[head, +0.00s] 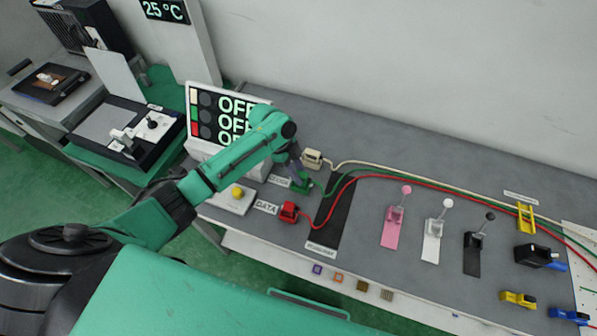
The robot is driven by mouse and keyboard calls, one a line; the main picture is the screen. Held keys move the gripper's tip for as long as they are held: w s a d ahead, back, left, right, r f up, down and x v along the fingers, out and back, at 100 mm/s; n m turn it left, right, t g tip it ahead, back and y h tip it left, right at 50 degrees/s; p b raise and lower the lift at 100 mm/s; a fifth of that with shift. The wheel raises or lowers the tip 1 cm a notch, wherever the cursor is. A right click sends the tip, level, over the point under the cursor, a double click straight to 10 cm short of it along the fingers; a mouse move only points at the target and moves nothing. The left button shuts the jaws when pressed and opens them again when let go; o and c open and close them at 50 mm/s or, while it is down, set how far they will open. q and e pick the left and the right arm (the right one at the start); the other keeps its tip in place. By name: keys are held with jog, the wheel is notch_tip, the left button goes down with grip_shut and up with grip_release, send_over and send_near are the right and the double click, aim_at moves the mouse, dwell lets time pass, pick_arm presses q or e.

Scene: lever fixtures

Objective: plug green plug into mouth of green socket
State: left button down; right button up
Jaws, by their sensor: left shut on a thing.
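The green plug (303,187) is a small green block with a green cable leaving it to the right. My left gripper (299,179) reaches down over it from the left and is shut on it, hiding part of it. The green block lies between a cream block (312,158) and a red block (289,211), beside small white labels. I cannot make out the green socket or its mouth separately at this size, nor whether the plug is in it. My right gripper is not in view.
A display (215,115) reading OFF in several rows stands behind my left arm. A yellow-button box (232,198) is near the front edge. A black strip (336,212) lies under the cables. Pink (393,225), white (435,235) and black (475,250) levers stand to the right.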

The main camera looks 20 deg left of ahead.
pick_arm(q)
jog(key=shift+f+b, duration=0.55)
jog(key=shift+f, duration=0.25)
jog(key=c, duration=0.6)
grip_release()
jog(key=shift+r, duration=0.1)
jog(key=b+v, duration=0.2)
jog(key=v, duration=1.2)
jog(key=shift+a+r, duration=0.1)
jog(key=shift+r, duration=0.05)
jog(key=shift+s, duration=0.1)
